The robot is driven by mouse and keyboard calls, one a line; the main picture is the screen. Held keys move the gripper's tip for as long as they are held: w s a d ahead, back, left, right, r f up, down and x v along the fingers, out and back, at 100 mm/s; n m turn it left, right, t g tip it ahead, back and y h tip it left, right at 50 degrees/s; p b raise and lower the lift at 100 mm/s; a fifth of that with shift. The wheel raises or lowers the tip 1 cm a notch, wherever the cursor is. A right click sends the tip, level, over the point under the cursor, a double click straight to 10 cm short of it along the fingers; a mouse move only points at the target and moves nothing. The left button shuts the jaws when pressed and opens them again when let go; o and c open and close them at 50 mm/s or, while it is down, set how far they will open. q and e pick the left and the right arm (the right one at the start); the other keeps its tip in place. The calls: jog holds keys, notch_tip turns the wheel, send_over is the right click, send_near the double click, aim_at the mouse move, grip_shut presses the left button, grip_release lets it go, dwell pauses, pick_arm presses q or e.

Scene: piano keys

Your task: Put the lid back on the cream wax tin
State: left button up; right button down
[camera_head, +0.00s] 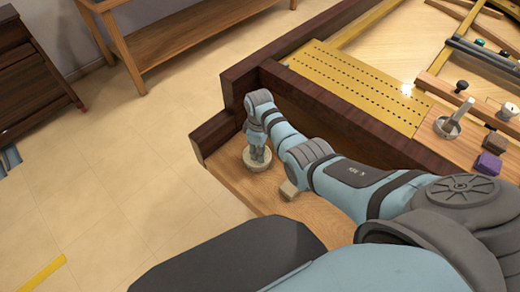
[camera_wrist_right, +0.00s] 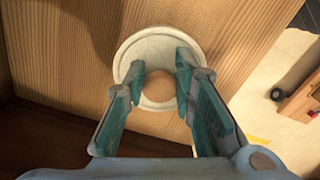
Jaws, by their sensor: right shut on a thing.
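My right gripper (camera_head: 258,153) points down at the left end of the wooden ledge. Its fingers, also in the right wrist view (camera_wrist_right: 160,80), are shut on a round tan knob (camera_wrist_right: 158,87) at the middle of a pale cream disc, the lid (camera_wrist_right: 130,52). In the head view the pale round rim (camera_head: 257,167) shows under the fingertips, close to the ledge. I cannot tell whether the tin is under the lid or where the tin's edge begins. My left gripper is not in view.
A small tan block (camera_head: 289,190) sits on the ledge (camera_head: 240,187) right of the lid. A dark wooden case wall (camera_head: 212,132) rises behind. Open floor lies left of the ledge.

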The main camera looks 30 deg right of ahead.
jog(key=c, duration=0.8)
grip_release()
jog(key=shift+o, duration=0.2)
jog(key=shift+r, duration=0.1)
notch_tip(320, 180, up, 7)
jog(key=p, duration=0.7)
jog(key=shift+p, duration=0.35)
grip_shut()
jog(key=shift+f, duration=0.3)
